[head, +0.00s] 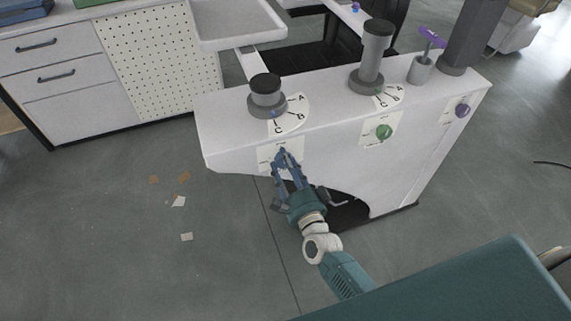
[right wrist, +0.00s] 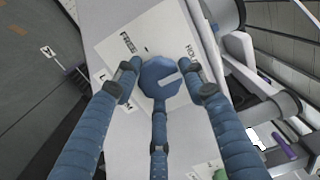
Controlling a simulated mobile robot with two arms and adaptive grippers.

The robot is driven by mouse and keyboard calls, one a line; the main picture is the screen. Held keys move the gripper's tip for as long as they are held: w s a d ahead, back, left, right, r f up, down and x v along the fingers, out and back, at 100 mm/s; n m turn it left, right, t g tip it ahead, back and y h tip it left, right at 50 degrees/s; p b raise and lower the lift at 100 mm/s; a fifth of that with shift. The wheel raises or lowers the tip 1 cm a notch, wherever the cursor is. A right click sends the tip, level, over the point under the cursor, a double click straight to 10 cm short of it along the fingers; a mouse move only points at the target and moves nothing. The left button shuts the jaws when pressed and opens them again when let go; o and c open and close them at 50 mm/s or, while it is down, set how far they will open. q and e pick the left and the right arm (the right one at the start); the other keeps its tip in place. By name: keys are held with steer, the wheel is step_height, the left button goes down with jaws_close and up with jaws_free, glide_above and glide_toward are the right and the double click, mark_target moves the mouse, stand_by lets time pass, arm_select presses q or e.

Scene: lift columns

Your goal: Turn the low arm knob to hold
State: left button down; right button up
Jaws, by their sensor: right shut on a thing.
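The blue eight-sided knob (right wrist: 156,76) sits on a white label card (right wrist: 122,50) on the console's front face. The card reads FREE at upper left and HO... at right, with the rest cut off by a finger. In the head view the fingers mostly hide the knob. My left gripper is not in view.
The white console (head: 225,125) also carries a green knob (head: 384,132) and a purple knob (head: 462,110) on cards to the right. On top stand a short dark column (head: 266,90) with an A-B-C dial and a taller grey column (head: 371,55). Open floor lies left.

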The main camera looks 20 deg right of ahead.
steer(key=shift+s+a+f, duration=0.15)
steer(key=shift+a+f, duration=0.15)
steer(key=shift+f, duration=0.05)
steer(key=o, duration=1)
steer(key=shift+o, duration=0.8)
steer(key=shift+r, duration=0.25)
steer(key=s, duration=1.2)
steer(key=shift+d, duration=0.2)
steer(key=shift+w, duration=0.1)
